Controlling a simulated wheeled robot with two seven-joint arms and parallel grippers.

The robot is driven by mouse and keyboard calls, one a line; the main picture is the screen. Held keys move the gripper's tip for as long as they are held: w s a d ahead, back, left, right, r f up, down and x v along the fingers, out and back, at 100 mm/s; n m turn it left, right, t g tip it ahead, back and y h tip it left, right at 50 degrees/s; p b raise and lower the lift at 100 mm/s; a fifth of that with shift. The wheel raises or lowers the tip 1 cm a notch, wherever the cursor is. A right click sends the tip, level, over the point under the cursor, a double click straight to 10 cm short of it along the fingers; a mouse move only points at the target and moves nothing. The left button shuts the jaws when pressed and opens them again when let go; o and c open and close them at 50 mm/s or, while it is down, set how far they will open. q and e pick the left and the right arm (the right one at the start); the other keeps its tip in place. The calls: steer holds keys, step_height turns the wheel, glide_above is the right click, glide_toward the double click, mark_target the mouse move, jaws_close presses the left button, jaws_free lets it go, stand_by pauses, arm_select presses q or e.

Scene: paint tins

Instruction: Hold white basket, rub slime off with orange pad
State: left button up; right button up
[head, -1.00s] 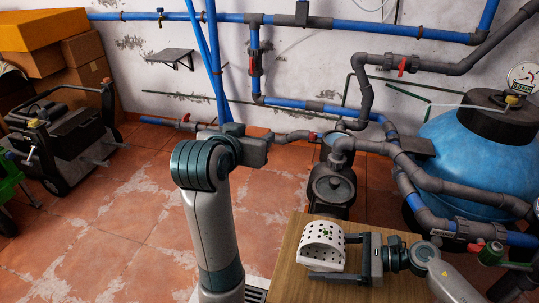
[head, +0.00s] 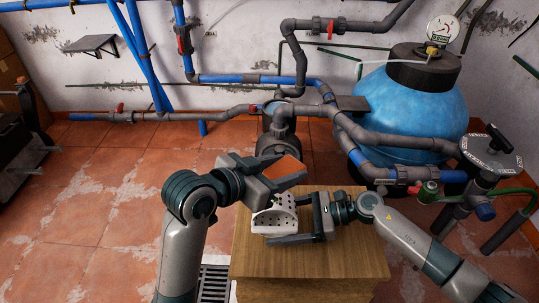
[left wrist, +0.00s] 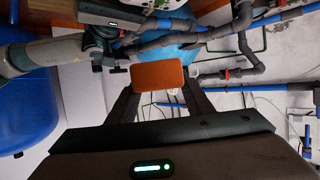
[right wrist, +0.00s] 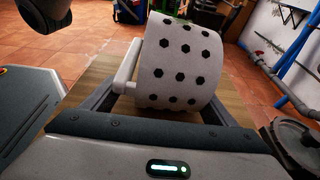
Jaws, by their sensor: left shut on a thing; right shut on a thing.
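The white basket (head: 266,221), a curved shell with dark holes, is at the wooden table's far left part. My right gripper (head: 281,222) is shut on it; the right wrist view shows the basket (right wrist: 180,68) between the fingers, with a white bar at its left. The orange pad (head: 284,168) is in my left gripper (head: 288,176), just above and beyond the basket, apart from it. The left wrist view shows the pad (left wrist: 160,77) between the fingertips. There the basket (left wrist: 152,5) is cut off at the top edge, with green slime spots on it.
The wooden table top (head: 335,258) is bare at the front and right. A blue tank (head: 412,115) with a gauge and grey pipes stands behind at the right. A dark pump (head: 279,140) stands just beyond the table. A floor grate (head: 214,284) lies left of it.

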mark_target(281, 202)
stand_by(0.3)
arm_select(q)
steer(key=shift+f, duration=4)
steer(key=shift+a+r, duration=0.25)
steer(key=shift+a, duration=0.15)
steer(key=shift+a+f, duration=0.15)
steer(key=shift+a, duration=1.25)
steer(key=shift+d, duration=1.65)
steer(key=shift+d+r, duration=0.2)
steer(key=shift+r, duration=3.75)
